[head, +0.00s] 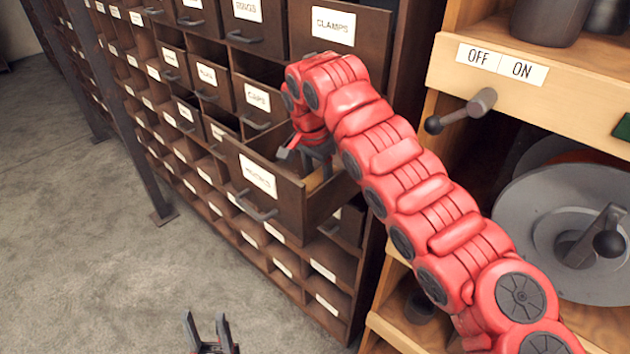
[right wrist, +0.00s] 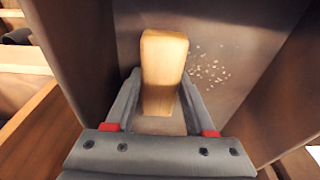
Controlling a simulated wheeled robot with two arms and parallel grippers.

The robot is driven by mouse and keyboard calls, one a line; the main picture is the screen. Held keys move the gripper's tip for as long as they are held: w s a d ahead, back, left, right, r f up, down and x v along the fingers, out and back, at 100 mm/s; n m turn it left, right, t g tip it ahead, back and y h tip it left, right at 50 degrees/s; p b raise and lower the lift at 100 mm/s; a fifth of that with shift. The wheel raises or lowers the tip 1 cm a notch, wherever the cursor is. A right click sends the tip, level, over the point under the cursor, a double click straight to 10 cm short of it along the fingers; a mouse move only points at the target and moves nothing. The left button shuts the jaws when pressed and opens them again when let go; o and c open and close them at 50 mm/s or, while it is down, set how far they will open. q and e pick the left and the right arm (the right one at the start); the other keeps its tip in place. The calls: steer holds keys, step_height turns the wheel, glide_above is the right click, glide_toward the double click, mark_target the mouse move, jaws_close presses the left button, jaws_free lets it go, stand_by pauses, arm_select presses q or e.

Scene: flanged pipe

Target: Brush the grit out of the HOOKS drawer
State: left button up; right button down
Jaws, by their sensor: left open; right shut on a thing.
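The pulled-out drawer (head: 289,199) stands out from the cabinet; its label is too blurred to read surely. My right gripper (head: 318,160) reaches down into it, partly hidden by my red arm. In the right wrist view this gripper (right wrist: 163,105) is shut on a pale wooden block (right wrist: 164,65), which looks like a brush handle; no bristles show. Pale grit (right wrist: 208,70) lies scattered on the drawer's brown floor (right wrist: 235,45), just right of the block. My left gripper (head: 206,326) is open and empty, low in the head view, over the concrete floor.
The CLAMPS drawer (head: 352,52) is above, and several shut drawers and open slots fill the cabinet around. At right, a wooden bench has an OFF/ON label (head: 502,64), a lever (head: 465,109) and a grey wheel (head: 540,235). The floor (head: 120,270) at left is clear.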

stand_by(0.3)
step_height(320, 180, up, 7)
steer(key=p, duration=0.4)
step_height(320, 180, up, 8)
steer(key=p, duration=0.7)
steer(key=shift+p, duration=0.35)
